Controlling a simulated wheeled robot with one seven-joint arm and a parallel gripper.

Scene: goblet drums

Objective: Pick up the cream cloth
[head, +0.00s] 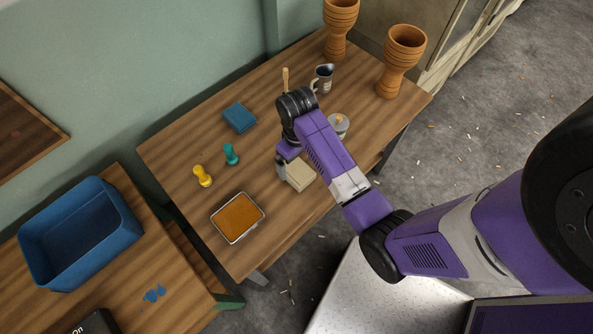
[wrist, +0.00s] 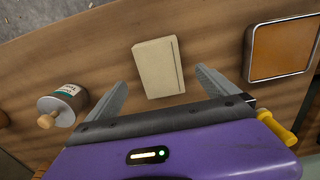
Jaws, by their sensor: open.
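The cream cloth (head: 302,176) is a small folded rectangle lying flat on the wooden table (head: 180,148). In the head view it lies beside my gripper (head: 281,168), which partly covers it. In the wrist view the cloth (wrist: 158,67) lies ahead of and between the two fingers of my gripper (wrist: 160,88). The fingers are spread wide and nothing is held between them. I cannot tell the exact height of the fingers above the table.
A tray of orange stuff (head: 238,217), yellow (head: 202,177) and teal (head: 231,154) pieces, a folded blue cloth (head: 239,118), a lidded tin (head: 338,125), a mug (head: 322,78) and goblet drums (head: 402,60) share the table. A blue bin (head: 80,232) stands at left.

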